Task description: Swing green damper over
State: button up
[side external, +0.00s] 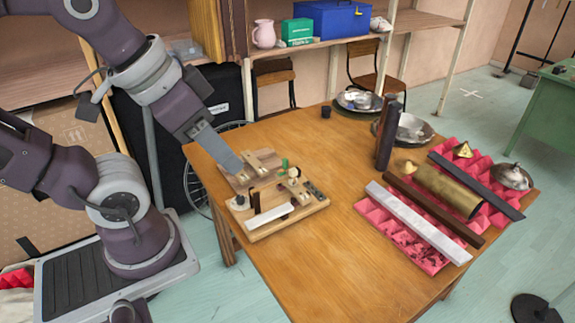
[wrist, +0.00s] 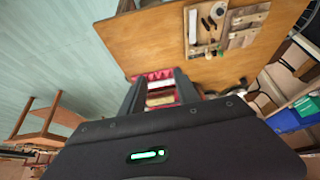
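A small green damper (side external: 284,163) stands upright on a wooden board (side external: 315,207) near the table's left edge in the side external view. It is beside a small pale round part (side external: 293,172). My gripper (side external: 238,165) is by the board's back left part, to the left of the damper. The wrist view shows its two dark fingers (wrist: 158,80) apart with nothing held between them. I cannot tell its exact height above the board.
The board also carries pale wooden blocks, dark upright pieces and a white bar (side external: 270,216). Red foam (side external: 425,257) with bars and a brass tube (side external: 448,189) lies at the table's right. Metal pans (side external: 413,130) and a dark upright block (side external: 387,132) stand behind. The table's middle is clear.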

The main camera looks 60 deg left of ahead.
jog(key=w+a+r+n+g, duration=0.1)
jog(key=w+a+r, duration=0.15)
jog(key=w, duration=0.55)
jog(key=n+g, duration=0.5)
jog(key=n, duration=0.1)
send_over(285, 159)
notch_tip(285, 159, down, 26)
jog(key=shift+f, duration=0.15)
notch_tip(285, 159, down, 7)
jog(key=shift+r, duration=0.2)
grip_shut()
